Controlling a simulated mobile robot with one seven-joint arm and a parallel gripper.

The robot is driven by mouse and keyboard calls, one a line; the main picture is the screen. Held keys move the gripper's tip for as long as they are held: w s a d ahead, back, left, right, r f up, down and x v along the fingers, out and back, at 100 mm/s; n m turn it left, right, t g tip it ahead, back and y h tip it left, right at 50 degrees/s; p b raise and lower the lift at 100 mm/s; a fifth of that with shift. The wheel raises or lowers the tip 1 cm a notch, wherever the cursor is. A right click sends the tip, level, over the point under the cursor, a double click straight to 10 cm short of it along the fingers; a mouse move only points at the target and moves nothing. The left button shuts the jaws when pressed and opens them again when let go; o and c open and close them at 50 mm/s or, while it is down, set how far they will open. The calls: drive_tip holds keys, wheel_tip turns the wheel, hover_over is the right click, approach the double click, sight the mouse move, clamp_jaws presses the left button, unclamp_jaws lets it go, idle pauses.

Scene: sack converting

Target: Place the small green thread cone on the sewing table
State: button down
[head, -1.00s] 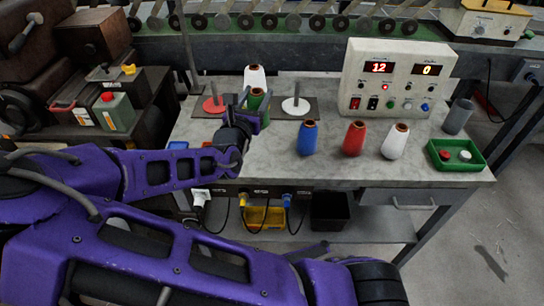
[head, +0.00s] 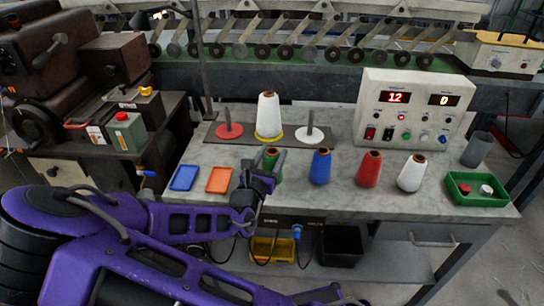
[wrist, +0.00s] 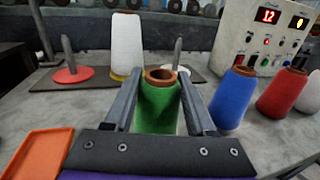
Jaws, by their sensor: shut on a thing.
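The small green thread cone (head: 270,157) is upright between the fingers of my gripper (head: 266,163), which is shut on it. The wrist view shows the cone (wrist: 158,112) with its brown top rim and a finger on each side. It is over the front part of the sewing table (head: 335,195), left of the blue cone (head: 320,166) and roughly in line with it. My fingers hide its base in the head view, so I cannot tell whether it touches the tabletop.
Red (head: 368,169) and white (head: 411,173) cones stand farther right. A larger white cone (head: 268,116) stands behind, between red (head: 229,130) and white (head: 309,134) spindle discs. Blue (head: 184,177) and orange (head: 219,180) trays lie left. A control box (head: 414,110) stands back right.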

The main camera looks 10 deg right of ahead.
drive_tip(key=shift+c, duration=1.1)
unclamp_jaws()
drive_tip(key=shift+f, duration=0.15)
drive_tip(key=shift+r, duration=0.2)
drive_tip(key=shift+s+a, duration=0.25)
drive_tip(key=p+v, duration=0.2)
drive_tip(key=v, duration=0.9)
drive_tip(key=shift+s, duration=0.25)
drive_tip(key=shift+w+a, duration=0.1)
